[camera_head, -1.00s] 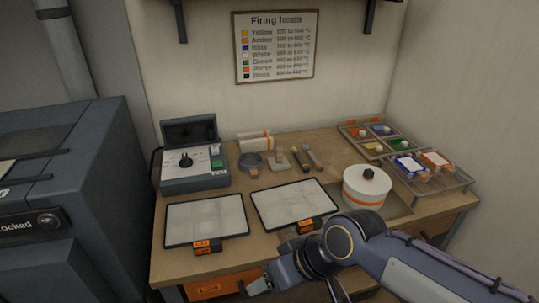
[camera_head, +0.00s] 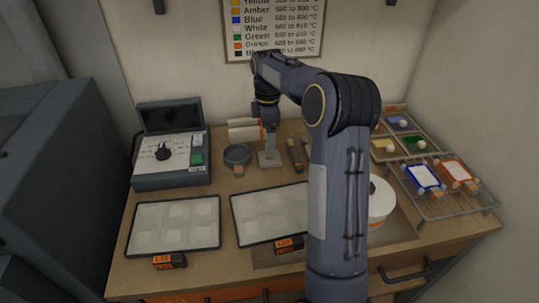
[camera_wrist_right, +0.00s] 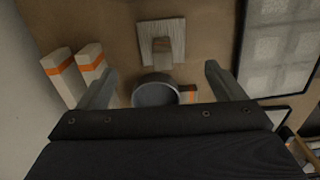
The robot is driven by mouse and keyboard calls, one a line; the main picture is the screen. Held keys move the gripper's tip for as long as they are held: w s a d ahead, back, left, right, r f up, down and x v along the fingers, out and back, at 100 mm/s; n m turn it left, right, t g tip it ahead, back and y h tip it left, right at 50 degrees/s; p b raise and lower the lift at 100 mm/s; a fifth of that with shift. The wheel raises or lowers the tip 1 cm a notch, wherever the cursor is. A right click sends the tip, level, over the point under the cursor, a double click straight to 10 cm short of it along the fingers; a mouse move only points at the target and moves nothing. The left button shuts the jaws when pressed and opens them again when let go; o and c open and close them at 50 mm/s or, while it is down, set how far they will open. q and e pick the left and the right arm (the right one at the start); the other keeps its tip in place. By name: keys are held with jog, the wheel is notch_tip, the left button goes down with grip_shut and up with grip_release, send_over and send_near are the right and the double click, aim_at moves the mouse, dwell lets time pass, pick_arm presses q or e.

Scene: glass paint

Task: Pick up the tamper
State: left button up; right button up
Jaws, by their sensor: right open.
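The tamper (camera_head: 269,158), as I take it, is a pale square plate with an upright handle. It stands on the bench beside the small grey cup (camera_head: 237,155). In the right wrist view the tamper (camera_wrist_right: 150,29) lies ahead of the fingers, with its handle roughly centred between them. My right gripper (camera_head: 267,128) points down above the tamper; its open fingers (camera_wrist_right: 160,70) hold nothing. In the right wrist view the cup (camera_wrist_right: 155,92) shows between the fingers. Whether a finger touches the handle cannot be told. My left gripper is out of view.
Pale orange-banded blocks (camera_head: 244,131) lie behind the cup. A control box (camera_head: 170,155) is at left, two framed trays (camera_head: 172,203) in front. A white lidded pot (camera_head: 381,200) is partly hidden by my right arm. A wire rack (camera_head: 450,205) holds framed pieces at right.

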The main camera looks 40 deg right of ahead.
jog(key=f, duration=0.7)
jog(key=shift+s+f+p, duration=0.25)
jog(key=shift+p, duration=0.15)
jog(key=c, duration=1.1)
jog(key=shift+c, duration=0.2)
jog(key=shift+r, duration=0.1)
jog(key=shift+d+r, duration=0.1)
jog(key=shift+r, duration=0.35)
notch_tip(320, 180, up, 2)
jog(key=shift+r, duration=0.2)
jog(key=s+a+r+b, duration=0.2)
jog(key=s+a+r, duration=0.5)
jog(key=a, duration=0.5)
jog(key=shift+s+r+b, duration=0.25)
jog(key=shift+r+b, duration=0.1)
jog(key=shift+r, duration=0.95)
